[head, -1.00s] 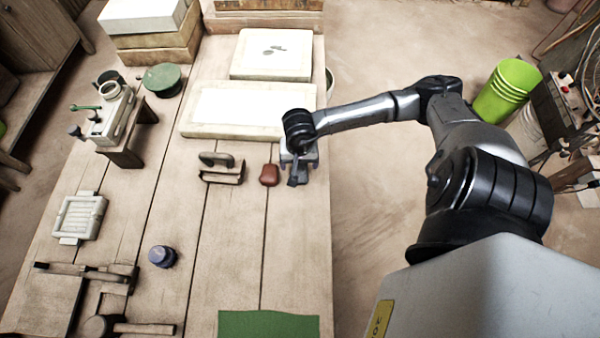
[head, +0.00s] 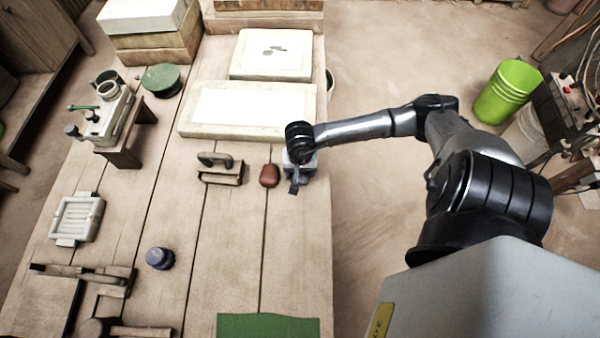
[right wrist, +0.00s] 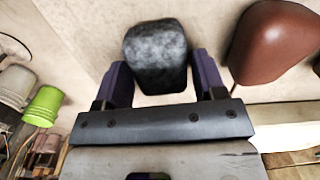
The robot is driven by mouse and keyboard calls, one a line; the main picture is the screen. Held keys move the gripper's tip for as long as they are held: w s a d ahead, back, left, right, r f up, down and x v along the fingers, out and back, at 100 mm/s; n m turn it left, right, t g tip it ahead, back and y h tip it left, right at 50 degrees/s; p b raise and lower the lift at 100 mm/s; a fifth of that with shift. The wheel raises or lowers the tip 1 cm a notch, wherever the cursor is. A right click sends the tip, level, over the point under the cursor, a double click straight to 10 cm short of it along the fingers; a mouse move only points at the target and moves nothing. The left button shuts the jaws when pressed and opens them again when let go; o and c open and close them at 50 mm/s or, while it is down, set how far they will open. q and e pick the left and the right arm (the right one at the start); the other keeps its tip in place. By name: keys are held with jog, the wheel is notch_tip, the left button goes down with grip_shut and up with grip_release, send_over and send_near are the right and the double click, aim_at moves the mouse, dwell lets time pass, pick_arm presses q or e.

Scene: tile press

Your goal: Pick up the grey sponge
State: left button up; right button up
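The grey sponge (right wrist: 157,55) is a dark, mottled, rounded block in the right wrist view. It lies on the wooden table between the two fingers of my right gripper (right wrist: 160,82). The fingers are apart, one on each side of the sponge, with a narrow gap on the right side; contact on the left side is unclear. In the head view my right gripper (head: 296,180) points down over the table near its right edge and largely hides the sponge. My left gripper is not in view.
A red-brown rounded object (head: 269,175) sits close to my right gripper, and shows in the right wrist view (right wrist: 275,45). A wooden-handled block tool (head: 221,171) lies left of it. A pale slab (head: 250,130) lies behind.

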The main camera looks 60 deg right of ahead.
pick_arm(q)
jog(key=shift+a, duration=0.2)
pick_arm(e)
jog(key=c, duration=0.6)
jog(key=shift+r, duration=0.15)
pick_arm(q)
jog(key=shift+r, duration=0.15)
pick_arm(e)
jog(key=shift+r, duration=0.3)
pick_arm(q)
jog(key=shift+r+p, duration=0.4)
jog(key=shift+p, duration=0.15)
pick_arm(e)
notch_tip(320, 180, up, 4)
jog(key=shift+f, duration=0.25)
pick_arm(q)
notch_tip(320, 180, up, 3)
jog(key=p, duration=0.2)
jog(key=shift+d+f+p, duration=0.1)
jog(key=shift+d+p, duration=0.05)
jog(key=shift+p, duration=0.25)
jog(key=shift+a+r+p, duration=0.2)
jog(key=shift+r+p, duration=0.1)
pick_arm(e)
jog(key=s+r, duration=0.6)
jog(key=s, duration=0.5)
jog(key=shift+s+r, duration=0.3)
jog(key=shift+s, duration=0.05)
